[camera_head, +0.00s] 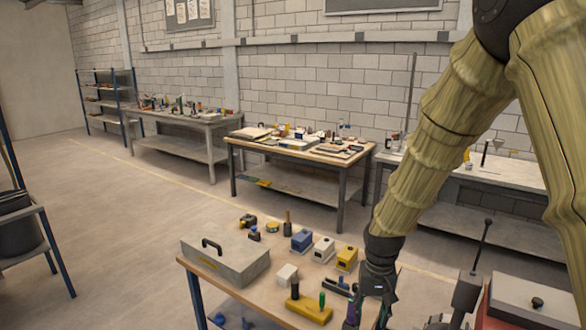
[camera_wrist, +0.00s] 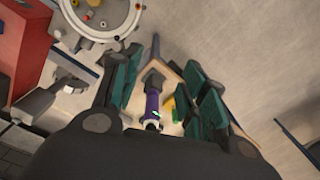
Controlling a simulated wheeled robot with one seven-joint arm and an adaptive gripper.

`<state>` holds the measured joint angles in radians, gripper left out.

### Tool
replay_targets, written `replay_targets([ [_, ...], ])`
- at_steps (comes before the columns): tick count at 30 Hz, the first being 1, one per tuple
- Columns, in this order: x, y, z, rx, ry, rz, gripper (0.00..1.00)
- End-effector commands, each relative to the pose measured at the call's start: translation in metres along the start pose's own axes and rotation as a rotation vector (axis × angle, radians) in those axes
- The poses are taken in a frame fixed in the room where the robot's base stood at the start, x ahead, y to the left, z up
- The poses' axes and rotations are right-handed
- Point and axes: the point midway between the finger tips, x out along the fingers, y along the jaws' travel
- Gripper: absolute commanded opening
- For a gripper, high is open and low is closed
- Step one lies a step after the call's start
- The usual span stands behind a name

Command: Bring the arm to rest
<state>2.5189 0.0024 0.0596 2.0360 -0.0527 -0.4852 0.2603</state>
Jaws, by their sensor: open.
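My gripper (camera_head: 366,310) hangs at the end of my sleeved arm in the head view, pointing down at the right end of the near table (camera_head: 186,262). In the wrist view its two dark green fingers (camera_wrist: 160,90) stand apart. A purple, tube-like thing (camera_wrist: 152,104) and a small yellow thing (camera_wrist: 169,107) show between the fingers. I cannot tell how far below the fingers they are. Nothing is clearly held.
The near table bears a grey case (camera_head: 228,262), a yellow block (camera_head: 309,308), a white block (camera_head: 287,275) and small boxes (camera_head: 323,249). A red-sided box (camera_head: 535,308) is at right. Benches line the wall. Floor at left is open.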

Motion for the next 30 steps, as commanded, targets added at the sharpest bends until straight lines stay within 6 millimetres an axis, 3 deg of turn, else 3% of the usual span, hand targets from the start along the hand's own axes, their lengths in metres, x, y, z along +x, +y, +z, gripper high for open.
replay_targets([
  [7, 0.071, 0.009, 0.022, -0.011, -0.007, -0.009, 0.43],
  [11, 0.127, 0.016, 0.045, -0.023, -0.012, -0.015, 0.43],
  [18, 0.229, 0.033, 0.103, -0.044, -0.012, -0.024, 0.43],
  [26, 0.312, 0.052, 0.172, -0.067, -0.011, -0.024, 0.43],
  [30, 0.353, 0.064, 0.217, -0.08, -0.012, -0.019, 0.43],
])
